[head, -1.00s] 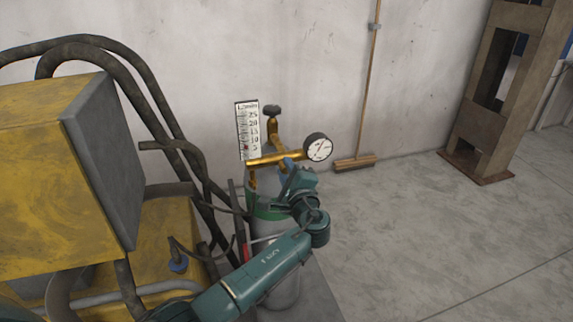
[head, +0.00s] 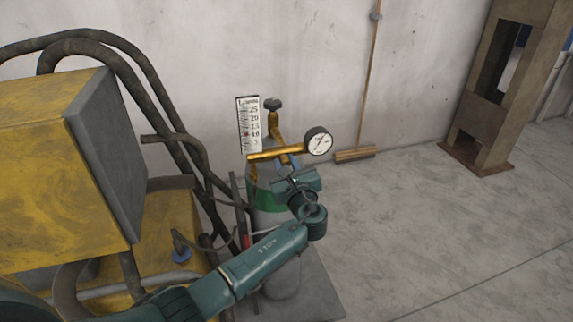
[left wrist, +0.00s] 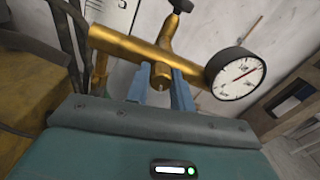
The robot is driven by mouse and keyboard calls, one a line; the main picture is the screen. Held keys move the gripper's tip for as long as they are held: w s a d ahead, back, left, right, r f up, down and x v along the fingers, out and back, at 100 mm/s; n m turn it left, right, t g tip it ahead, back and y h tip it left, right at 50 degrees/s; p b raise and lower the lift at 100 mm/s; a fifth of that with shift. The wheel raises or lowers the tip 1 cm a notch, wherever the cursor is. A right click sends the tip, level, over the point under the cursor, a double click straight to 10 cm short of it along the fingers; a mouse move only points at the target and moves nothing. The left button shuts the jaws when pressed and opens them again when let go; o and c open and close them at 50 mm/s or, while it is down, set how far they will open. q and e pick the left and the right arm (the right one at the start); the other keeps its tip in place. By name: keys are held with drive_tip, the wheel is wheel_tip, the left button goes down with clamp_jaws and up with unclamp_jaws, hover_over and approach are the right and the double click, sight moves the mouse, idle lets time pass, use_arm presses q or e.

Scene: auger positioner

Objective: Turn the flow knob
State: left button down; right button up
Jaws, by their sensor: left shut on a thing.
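A brass regulator (head: 280,152) with a round white dial gauge (head: 319,142) and an upright flow scale (head: 248,124) sits on top of a grey cylinder with a green band. My left gripper (head: 290,166) reaches it from below and in front. In the left wrist view, its two blue fingers stand on either side of a short brass knob (left wrist: 161,76) below the brass body (left wrist: 130,47), and the gripper is shut on it. The fingers partly hide the knob. The gauge (left wrist: 237,73) is just right of the fingers. My right gripper is not in view.
A yellow machine with a grey panel (head: 105,165) and dark hoses (head: 150,95) crowds the left side. A broom (head: 355,153) leans on the wall behind. A brown metal frame (head: 490,90) stands at the right. The concrete floor at right is clear.

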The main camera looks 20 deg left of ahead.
use_arm(q)
drive_tip(key=shift+m, duration=2)
drive_tip(key=c, duration=1.2)
unclamp_jaws()
drive_tip(key=b+v, duration=0.1)
drive_tip(key=v, duration=1.2)
drive_tip(key=shift+s, duration=0.1)
